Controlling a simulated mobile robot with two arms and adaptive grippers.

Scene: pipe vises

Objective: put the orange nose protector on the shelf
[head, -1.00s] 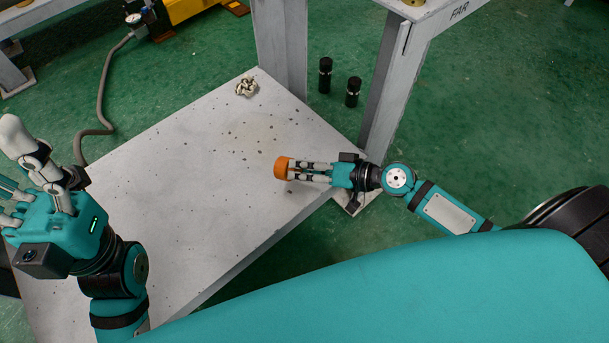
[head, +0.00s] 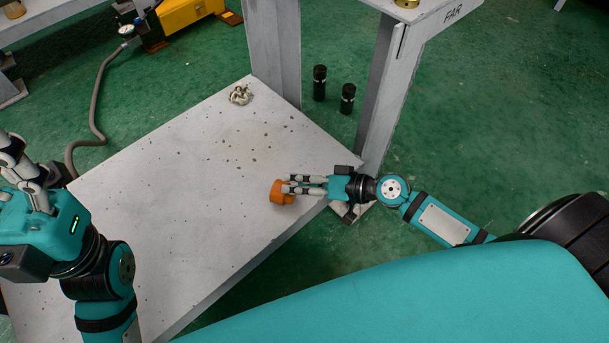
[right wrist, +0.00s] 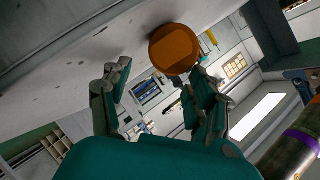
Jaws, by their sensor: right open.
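The orange nose protector (head: 279,194) is a short round cap at the fingertips of my right gripper (head: 287,184), over the near right part of the grey speckled shelf (head: 190,170). It looks tilted and seems to touch the shelf surface, though its underside is hidden. In the right wrist view the protector (right wrist: 174,49) shows its round face just past the spread fingers (right wrist: 158,82), close to the right-hand finger and apart from the left-hand one. My right gripper is open. My left gripper (head: 18,160) is at the left edge, partly cut off.
A small shiny metal part (head: 240,95) lies at the shelf's far corner. Two black cylinders (head: 319,83) (head: 347,99) stand on the green floor behind, between grey posts (head: 375,90). A hose (head: 97,115) runs past the shelf's left side. The shelf's middle is clear.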

